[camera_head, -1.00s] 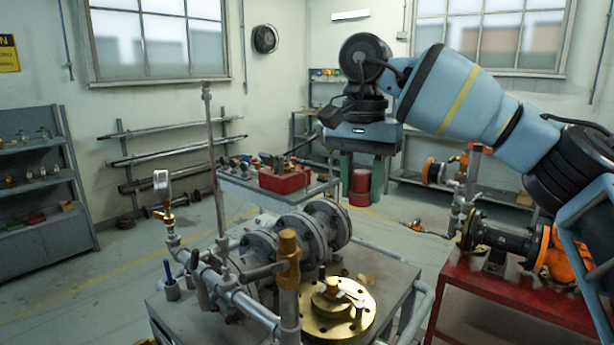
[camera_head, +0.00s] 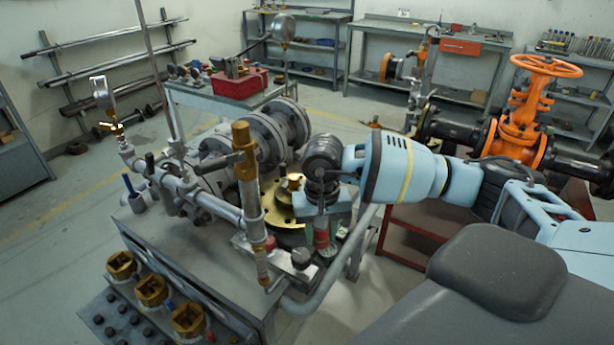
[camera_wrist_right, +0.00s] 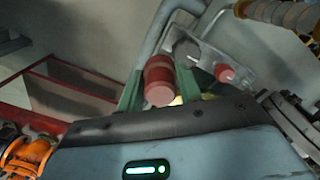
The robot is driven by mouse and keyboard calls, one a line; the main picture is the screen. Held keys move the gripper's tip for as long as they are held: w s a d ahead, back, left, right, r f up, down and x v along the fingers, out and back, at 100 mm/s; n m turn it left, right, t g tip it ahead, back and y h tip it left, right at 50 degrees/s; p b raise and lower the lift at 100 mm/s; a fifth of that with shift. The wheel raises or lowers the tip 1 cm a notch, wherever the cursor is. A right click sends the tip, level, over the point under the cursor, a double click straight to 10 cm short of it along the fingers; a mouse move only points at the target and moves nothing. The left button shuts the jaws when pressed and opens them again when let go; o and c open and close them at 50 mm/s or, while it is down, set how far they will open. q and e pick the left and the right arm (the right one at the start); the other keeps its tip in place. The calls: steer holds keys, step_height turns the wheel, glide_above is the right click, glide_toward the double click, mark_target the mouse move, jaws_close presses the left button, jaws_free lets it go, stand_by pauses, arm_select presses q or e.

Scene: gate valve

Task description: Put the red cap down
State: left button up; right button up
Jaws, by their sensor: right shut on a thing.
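The red cap (camera_head: 321,238) is a short red cylinder, held at the right edge of the valve bench (camera_head: 190,245) in the head view. My right gripper (camera_head: 320,230) points down from above and is shut on it. In the right wrist view the cap (camera_wrist_right: 160,82) sits between the green fingers of my right gripper (camera_wrist_right: 158,90). The cap is beside a small metal plate with a dark knob (camera_head: 302,258). I cannot tell whether its underside touches anything. My left gripper is not in view.
A brass-topped pipe (camera_head: 247,175) stands left of the gripper, and a brass flange (camera_head: 276,202) lies behind it. A grey rail (camera_head: 335,285) curves around the bench's right corner.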

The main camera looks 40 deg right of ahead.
steer(key=s+a+f+n, duration=0.5)
steer(key=s+a+f, duration=0.5)
steer(key=a+f, duration=0.1)
steer(key=shift+a+f, duration=0.15)
steer(key=shift+f, duration=0.25)
